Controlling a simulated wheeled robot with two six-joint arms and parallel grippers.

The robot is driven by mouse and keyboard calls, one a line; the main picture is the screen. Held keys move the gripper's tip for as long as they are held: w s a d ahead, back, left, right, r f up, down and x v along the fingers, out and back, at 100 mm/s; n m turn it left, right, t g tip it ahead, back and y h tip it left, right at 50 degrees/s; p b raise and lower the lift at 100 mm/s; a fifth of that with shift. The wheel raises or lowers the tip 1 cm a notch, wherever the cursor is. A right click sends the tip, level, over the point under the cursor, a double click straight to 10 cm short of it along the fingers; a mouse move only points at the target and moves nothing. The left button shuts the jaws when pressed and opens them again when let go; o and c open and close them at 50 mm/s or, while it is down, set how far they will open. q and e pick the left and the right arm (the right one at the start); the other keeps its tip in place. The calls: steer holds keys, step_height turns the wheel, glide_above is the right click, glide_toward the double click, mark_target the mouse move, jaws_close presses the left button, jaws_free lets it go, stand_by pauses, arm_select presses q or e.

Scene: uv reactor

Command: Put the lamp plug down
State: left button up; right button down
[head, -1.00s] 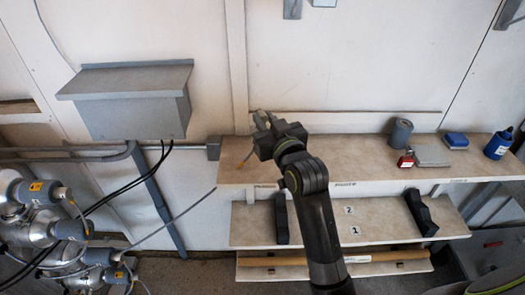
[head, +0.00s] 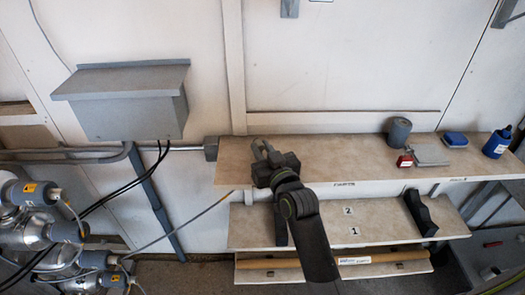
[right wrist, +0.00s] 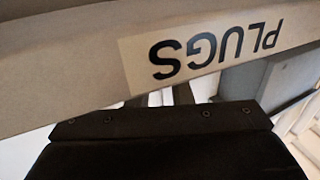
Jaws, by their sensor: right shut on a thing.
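My right gripper (head: 261,148) is over the left end of the upper shelf (head: 232,170). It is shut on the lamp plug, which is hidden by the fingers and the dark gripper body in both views. A grey cable (head: 190,218) runs up from the lamps at left towards the shelf edge below the gripper. In the right wrist view, the dark gripper body fills the bottom, and only short parts of the fingers (right wrist: 168,96) show. I cannot tell whether the plug touches the shelf. My left gripper is not in view.
The shelf's front edge has a PLUGS label (right wrist: 215,50). A grey cylinder (head: 399,131), red bottle (head: 404,161), grey block (head: 431,155), blue box (head: 455,139) and blue bottle (head: 497,144) stand at right. The upper shelf's middle is clear. A grey wall box (head: 128,108) hangs at left.

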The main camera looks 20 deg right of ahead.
steer(key=shift+r, duration=0.1)
steer(key=shift+f, duration=0.3)
steer(key=shift+f+b, duration=0.3)
steer(key=shift+f, duration=0.05)
steer(key=c, duration=1.3)
jaws_free()
steer(key=shift+r, duration=0.15)
